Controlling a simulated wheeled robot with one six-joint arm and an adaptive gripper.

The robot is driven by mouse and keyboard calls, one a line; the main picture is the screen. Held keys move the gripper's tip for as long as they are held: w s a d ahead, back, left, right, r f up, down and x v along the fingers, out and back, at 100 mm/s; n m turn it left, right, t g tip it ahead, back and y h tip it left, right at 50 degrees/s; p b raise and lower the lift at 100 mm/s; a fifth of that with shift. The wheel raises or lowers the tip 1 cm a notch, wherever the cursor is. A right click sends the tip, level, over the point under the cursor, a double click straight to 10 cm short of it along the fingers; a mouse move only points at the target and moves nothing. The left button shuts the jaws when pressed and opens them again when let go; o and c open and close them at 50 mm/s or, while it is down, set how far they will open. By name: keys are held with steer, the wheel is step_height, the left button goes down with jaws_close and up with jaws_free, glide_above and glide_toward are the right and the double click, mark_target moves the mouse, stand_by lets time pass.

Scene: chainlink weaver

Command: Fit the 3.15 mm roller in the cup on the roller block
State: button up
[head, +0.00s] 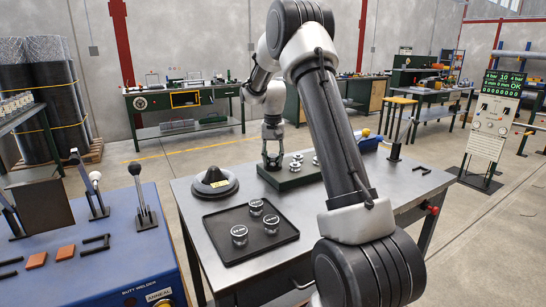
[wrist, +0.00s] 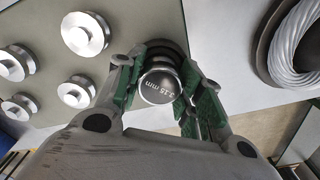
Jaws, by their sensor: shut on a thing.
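My gripper (head: 272,164) is over the left end of the dark green roller block (head: 298,181) in the head view. In the wrist view my gripper (wrist: 160,88) is shut on a dark-topped roller (wrist: 158,86) between its green finger pads. The roller's label ends in "mm"; its digits are small and look like 3.15 or 3.25. A dark ring (wrist: 163,48) shows just behind the roller. I cannot tell whether it is the cup, or whether the roller touches it. Several silver rollers (wrist: 85,33) stand on the block's plate (wrist: 125,20).
A black tray (head: 219,250) with three labelled rollers (head: 239,234) lies near the table's front. A dark round cone-topped object (head: 214,183) stands left of the block. A wire coil (wrist: 298,48) is at the right in the wrist view. The steel table (head: 300,225) is bare right of the tray.

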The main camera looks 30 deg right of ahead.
steer(key=shift+s+a+f, duration=0.1)
steer(key=shift+s+f, duration=0.1)
steer(key=shift+f, duration=0.35)
steer(key=o, duration=1.1)
steer(key=shift+o, duration=1.3)
steer(key=shift+w+f, duration=0.1)
steer(key=shift+f, duration=0.05)
steer(key=shift+r, duration=0.25)
steer(key=shift+w+r, duration=0.1)
steer(key=shift+r, duration=0.25)
step_height(320, 180, up, 11)
steer(key=shift+r, duration=0.1)
